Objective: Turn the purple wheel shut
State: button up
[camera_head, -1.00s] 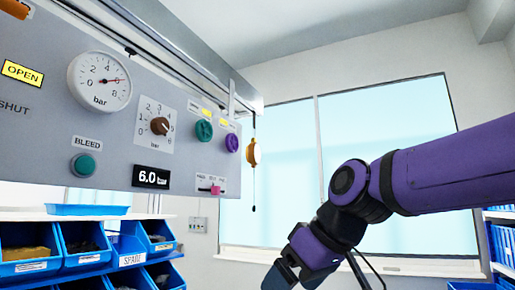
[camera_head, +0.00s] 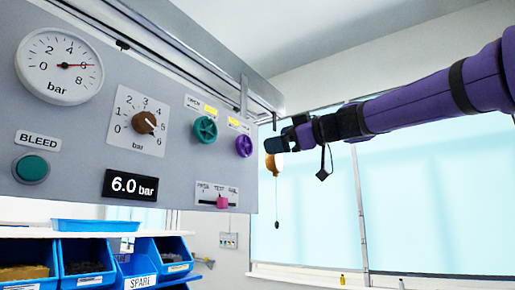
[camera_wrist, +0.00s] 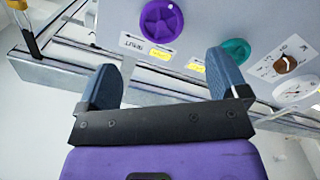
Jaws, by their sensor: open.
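The purple wheel (camera_head: 244,146) is a small round handwheel on the right end of the grey panel. In the wrist view the purple wheel (camera_wrist: 161,20) lies beyond my fingertips, near the top middle, with a label and a yellow tag beside it. My gripper (camera_head: 276,144) is to the right of the wheel in the head view, its fingers pointing left toward the panel. In the wrist view my gripper (camera_wrist: 164,72) has its two blue fingers wide apart with nothing between them. It appears apart from the wheel.
A teal wheel (camera_head: 205,130) sits left of the purple one. An orange pull handle (camera_head: 274,163) hangs on a cord close by my gripper. A pink slider (camera_head: 222,202), brown knob (camera_head: 144,123) and gauge (camera_head: 60,66) are on the panel. Blue bins (camera_head: 90,262) stand below.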

aim_at(247, 147)
jog(key=x, duration=0.9)
jog(key=shift+w+a, duration=0.1)
jog(key=shift+a, duration=0.1)
jog(key=shift+f, duration=0.1)
jog(key=c, duration=0.9)
